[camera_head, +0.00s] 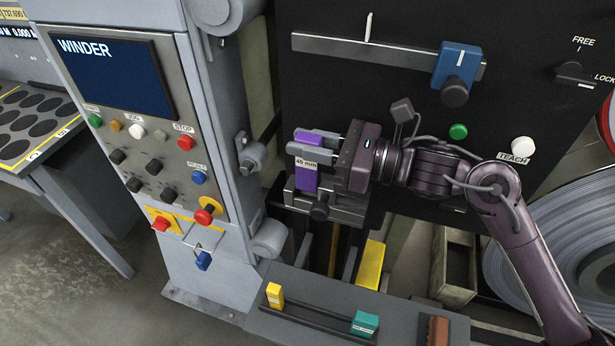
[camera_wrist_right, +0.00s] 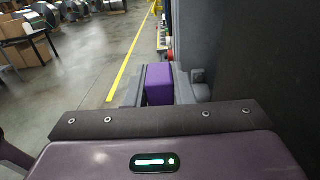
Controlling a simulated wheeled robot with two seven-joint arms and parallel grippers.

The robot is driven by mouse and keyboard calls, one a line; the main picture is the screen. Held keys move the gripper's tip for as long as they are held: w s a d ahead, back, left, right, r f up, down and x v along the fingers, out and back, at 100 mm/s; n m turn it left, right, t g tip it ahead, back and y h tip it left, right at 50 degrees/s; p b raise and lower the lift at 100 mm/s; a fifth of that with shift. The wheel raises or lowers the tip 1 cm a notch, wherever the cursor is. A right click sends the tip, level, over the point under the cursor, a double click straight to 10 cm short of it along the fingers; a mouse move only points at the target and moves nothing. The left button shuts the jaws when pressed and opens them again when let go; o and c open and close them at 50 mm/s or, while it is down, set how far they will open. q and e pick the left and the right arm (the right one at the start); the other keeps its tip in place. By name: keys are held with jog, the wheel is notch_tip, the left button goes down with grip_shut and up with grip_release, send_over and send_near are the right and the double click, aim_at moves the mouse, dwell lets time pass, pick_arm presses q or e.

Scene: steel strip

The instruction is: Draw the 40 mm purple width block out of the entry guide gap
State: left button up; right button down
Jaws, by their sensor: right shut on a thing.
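The purple width block (camera_head: 306,181), with a white 40 mm label, stands upright at the entry guide (camera_head: 345,209) below the black panel. My right gripper (camera_head: 305,150) comes in from the right and is shut on the upper part of the block. In the right wrist view the purple block (camera_wrist_right: 159,84) sits between the two grey fingers. The block's lower end is next to the guide's left part; I cannot tell whether it is still inside the gap. My left gripper is not in view.
A dark rack (camera_head: 310,312) below holds a yellow block (camera_head: 275,295) and a teal block (camera_head: 365,323), with bare rack between them. A brown piece (camera_head: 437,331) lies to their right. The winder console (camera_head: 150,130) stands left of the gripper. The black panel (camera_head: 350,90) with knobs is behind.

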jog(key=shift+r+p, duration=0.6)
jog(key=shift+r, duration=1.6)
